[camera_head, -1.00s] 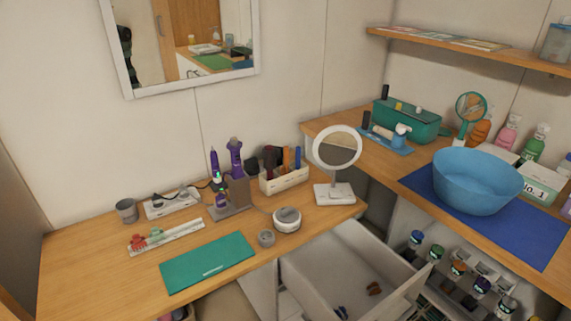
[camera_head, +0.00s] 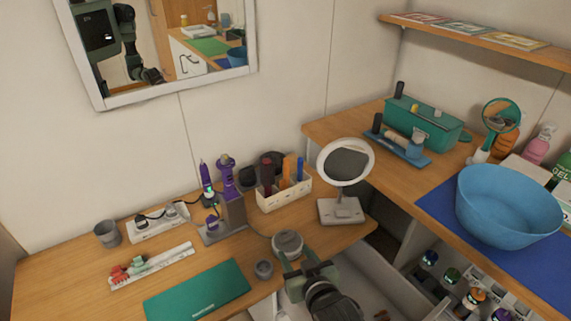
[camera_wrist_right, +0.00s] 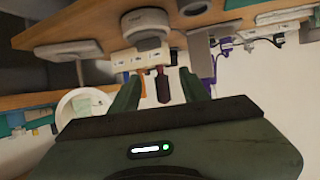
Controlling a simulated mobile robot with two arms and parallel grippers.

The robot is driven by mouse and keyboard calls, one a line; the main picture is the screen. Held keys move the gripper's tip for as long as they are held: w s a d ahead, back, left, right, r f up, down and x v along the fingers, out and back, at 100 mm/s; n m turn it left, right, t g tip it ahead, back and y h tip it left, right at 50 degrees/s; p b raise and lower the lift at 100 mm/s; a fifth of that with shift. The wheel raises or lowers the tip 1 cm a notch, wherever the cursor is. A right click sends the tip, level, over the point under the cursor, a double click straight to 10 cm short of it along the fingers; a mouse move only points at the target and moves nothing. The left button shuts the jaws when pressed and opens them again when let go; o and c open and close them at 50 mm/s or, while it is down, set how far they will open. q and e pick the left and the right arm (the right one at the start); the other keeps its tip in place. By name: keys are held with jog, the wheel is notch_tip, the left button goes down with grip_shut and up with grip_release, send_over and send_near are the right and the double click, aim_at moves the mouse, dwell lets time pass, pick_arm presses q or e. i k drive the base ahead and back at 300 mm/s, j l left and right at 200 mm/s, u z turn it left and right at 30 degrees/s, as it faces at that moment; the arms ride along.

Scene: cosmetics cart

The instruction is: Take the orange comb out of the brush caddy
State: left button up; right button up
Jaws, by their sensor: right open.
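The white brush caddy (camera_head: 285,195) stands at the back of the wooden table, left of the round mirror. The orange comb (camera_head: 287,167) stands upright in it, between a dark red brush (camera_head: 266,172) and a blue item (camera_head: 299,167). In the right wrist view, which appears upside down, the caddy (camera_wrist_right: 150,56) and an orange bit of the comb (camera_wrist_right: 125,78) show beyond the fingers. My right gripper (camera_head: 297,258) is open and empty at the table's front edge, in front of the caddy; its fingers also show in the wrist view (camera_wrist_right: 160,90). My left gripper is not in view.
A round grey tin (camera_head: 288,242) lies between my right gripper and the caddy. The mirror (camera_head: 342,208) stands right of the caddy, and a purple-tool holder (camera_head: 222,222) left of it. A white drawer is open below my gripper.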

aim_at(284, 184)
jog(key=i, duration=0.9)
